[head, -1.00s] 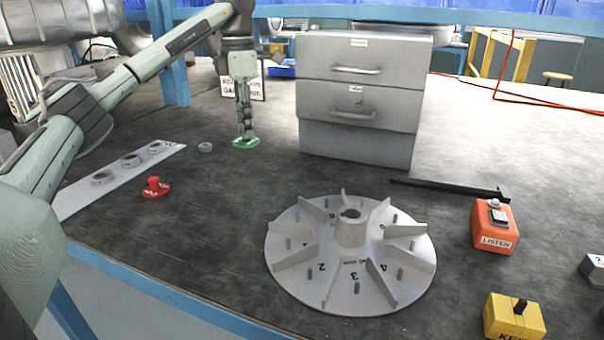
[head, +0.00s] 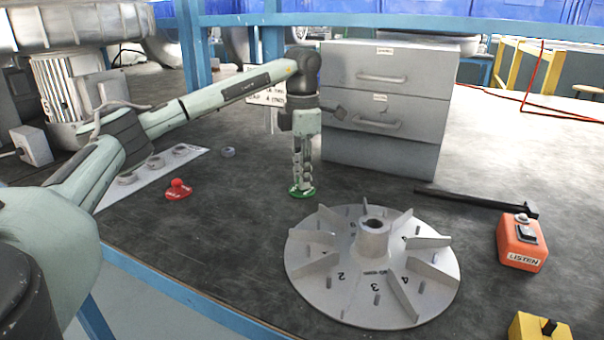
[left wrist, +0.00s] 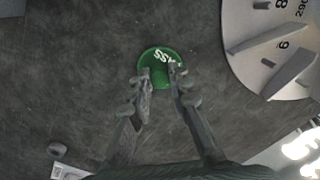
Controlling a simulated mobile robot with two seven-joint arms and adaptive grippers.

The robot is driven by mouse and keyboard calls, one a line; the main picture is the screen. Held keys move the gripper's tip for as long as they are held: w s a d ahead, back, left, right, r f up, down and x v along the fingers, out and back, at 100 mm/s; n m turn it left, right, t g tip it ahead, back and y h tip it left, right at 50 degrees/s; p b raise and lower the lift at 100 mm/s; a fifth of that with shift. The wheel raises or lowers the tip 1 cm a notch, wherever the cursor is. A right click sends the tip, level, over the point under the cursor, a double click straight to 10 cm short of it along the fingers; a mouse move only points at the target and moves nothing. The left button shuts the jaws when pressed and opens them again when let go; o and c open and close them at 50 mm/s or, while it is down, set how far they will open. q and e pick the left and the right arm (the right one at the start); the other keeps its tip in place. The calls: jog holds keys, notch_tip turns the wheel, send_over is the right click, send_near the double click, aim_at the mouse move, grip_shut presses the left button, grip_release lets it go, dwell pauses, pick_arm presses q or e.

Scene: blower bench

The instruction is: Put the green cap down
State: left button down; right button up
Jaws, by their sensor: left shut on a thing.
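The green cap (head: 301,192) is a round disc with a raised knob and white lettering. In the head view it is at the bench top, between the drawer cabinet and the bladed wheel. I cannot tell whether it touches the bench. My left gripper (head: 303,180) points straight down and is shut on the cap's knob. In the left wrist view the green cap (left wrist: 157,64) shows between the fingertips (left wrist: 160,76), its knob held and its disc spread beyond them. My right gripper is not in view.
The grey bladed wheel (head: 375,238) lies in front, right of the cap. The drawer cabinet (head: 385,105) stands behind. A red cap (head: 178,190), a small ring (head: 228,152) and a pale strip with rings (head: 108,196) lie left. An orange LISTEN box (head: 521,242) is right.

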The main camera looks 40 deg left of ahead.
pick_arm(q)
jog(key=shift+f, duration=0.1)
jog(key=c, duration=1.4)
grip_release()
